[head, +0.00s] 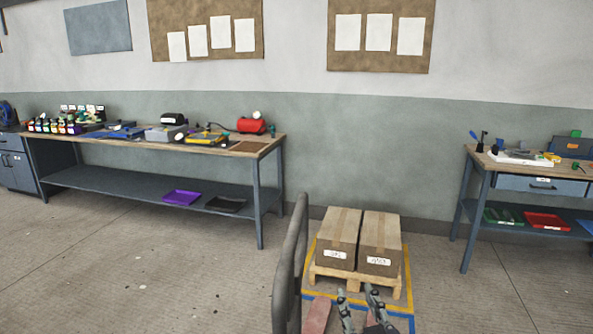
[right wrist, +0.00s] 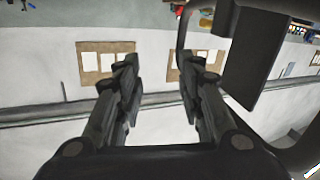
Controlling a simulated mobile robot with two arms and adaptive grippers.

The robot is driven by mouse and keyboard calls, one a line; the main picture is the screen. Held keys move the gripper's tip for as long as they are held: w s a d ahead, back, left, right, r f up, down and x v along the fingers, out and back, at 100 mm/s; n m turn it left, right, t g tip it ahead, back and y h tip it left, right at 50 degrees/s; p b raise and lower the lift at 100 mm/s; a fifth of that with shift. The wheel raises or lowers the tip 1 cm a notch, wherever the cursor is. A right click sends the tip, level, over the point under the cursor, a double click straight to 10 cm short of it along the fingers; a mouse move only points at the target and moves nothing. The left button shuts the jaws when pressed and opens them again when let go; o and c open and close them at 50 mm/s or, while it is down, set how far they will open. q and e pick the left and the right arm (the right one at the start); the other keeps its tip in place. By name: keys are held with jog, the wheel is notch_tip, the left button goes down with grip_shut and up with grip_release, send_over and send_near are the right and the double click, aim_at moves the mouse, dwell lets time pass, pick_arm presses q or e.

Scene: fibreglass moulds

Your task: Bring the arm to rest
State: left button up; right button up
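My right gripper (head: 358,292) shows at the bottom of the head view, right of the middle, with its fingers pointing up the picture. In the right wrist view the two dark fingers (right wrist: 158,62) stand well apart with nothing between them. The wall and its pinboards show beyond them, upside down. The gripper appears in front of the pallet in the head view and holds nothing. My left gripper is in neither view.
A grey curved handle bar (head: 290,265) stands close left of the gripper. Two cardboard boxes (head: 338,229) sit on a wooden pallet (head: 351,277) inside yellow floor tape. A long workbench (head: 262,145) is at left, another (head: 481,158) at right. The left floor is open.

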jog(key=s+d+f+m+g+h, duration=0.1)
jog(key=s+d+f+g, duration=0.1)
jog(key=s+f, duration=0.3)
jog(key=s+d+f+g+h, duration=0.1)
jog(key=s+d+f+g, duration=0.15)
jog(key=f, duration=0.35)
jog(key=s+d+f+g, duration=0.2)
jog(key=s+f+g, duration=0.4)
jog(key=s, duration=0.5)
jog(key=s+d+f+g, duration=0.2)
jog(key=s+f+g, duration=0.2)
jog(key=s+f, duration=0.75)
jog(key=f, duration=1.1)
jog(key=s+f, duration=0.2)
jog(key=f, duration=1)
jog(key=s+d+f+g, duration=0.2)
jog(key=s+f, duration=1.3)
jog(key=s, duration=0.1)
jog(key=shift+d+n, duration=0.3)
jog(key=shift+d, duration=0.1)
jog(key=shift+s, duration=0.1)
